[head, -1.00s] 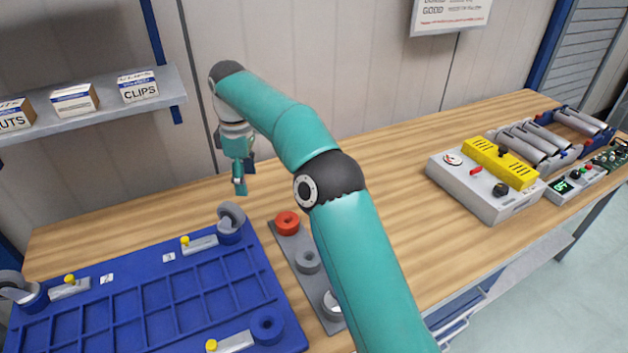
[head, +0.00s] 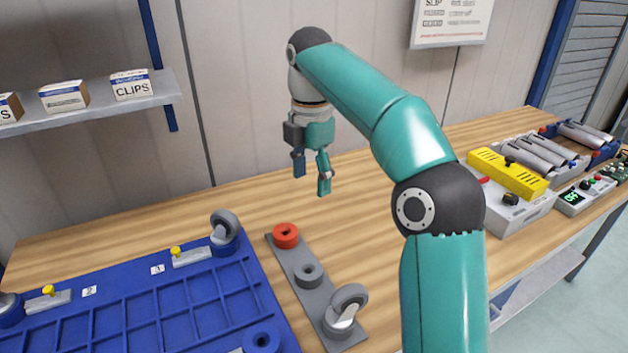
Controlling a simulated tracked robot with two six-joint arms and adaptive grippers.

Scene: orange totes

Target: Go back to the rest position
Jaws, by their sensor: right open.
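My right gripper (head: 312,184) hangs from my teal right arm above the wooden bench (head: 235,194), with its fingers pointing down. It is open, with a clear gap between the fingers, and nothing is between them. It is above and behind the grey strip with round seats (head: 307,302). The strip bears a red ring (head: 286,235) at its far end, an empty grey seat (head: 308,275) in the middle and a caster wheel (head: 345,307) at its near end. My left gripper is not in view.
A blue fixture board (head: 170,310) with a caster (head: 225,228) and yellow-knobbed clamps (head: 190,257) lies at the left. A grey tester box with a yellow top (head: 508,172) stands at the right. A shelf (head: 100,112) with small boxes is at the upper left. The bench behind the strip is clear.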

